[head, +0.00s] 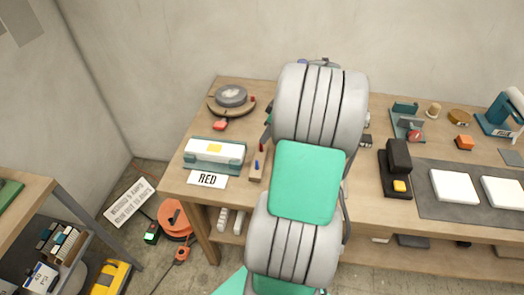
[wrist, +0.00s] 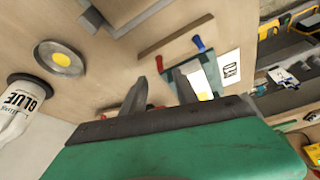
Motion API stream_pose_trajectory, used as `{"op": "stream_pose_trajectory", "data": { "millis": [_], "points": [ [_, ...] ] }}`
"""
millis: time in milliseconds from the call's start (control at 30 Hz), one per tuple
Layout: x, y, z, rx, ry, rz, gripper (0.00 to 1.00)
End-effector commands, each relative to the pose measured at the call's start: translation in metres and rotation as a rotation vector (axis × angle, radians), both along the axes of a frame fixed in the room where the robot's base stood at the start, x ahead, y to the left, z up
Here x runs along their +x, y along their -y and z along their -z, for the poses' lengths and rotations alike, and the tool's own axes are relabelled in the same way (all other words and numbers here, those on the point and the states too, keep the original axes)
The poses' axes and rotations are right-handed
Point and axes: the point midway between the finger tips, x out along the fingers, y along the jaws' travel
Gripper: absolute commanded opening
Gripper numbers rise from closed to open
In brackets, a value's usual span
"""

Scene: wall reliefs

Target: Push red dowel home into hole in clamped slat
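The wooden slat (head: 257,172) lies on the bench to the left of my arm in the head view. How deep the red dowel sits is unclear. My gripper (wrist: 160,82) has its dark fingers apart, with nothing seen between them, short of the dowels. In the head view my arm hides it.
A teal fixture with a white block (head: 214,151) and a RED card (head: 207,180) stand left of the slat. A round grey disc (head: 231,96) is behind. A black holder (head: 399,155) and white pads (head: 454,187) are at right. A glue bottle (wrist: 17,110) shows in the wrist view.

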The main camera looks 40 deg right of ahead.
Motion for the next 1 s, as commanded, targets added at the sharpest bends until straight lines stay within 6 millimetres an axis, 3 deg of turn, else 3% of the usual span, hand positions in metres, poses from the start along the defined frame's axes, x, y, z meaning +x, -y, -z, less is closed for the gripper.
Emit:
{"op": "stream_pose_trajectory", "data": {
  "millis": [400, 633, 1000],
  "points": [
    [0.023, -0.009, 0.058, 0.001, -0.002, 0.001, 0.36],
    [0.024, -0.009, 0.063, -0.001, -0.002, 0.002, 0.36],
    [0.024, -0.009, 0.062, -0.001, -0.002, 0.002, 0.06]
  ]
}}
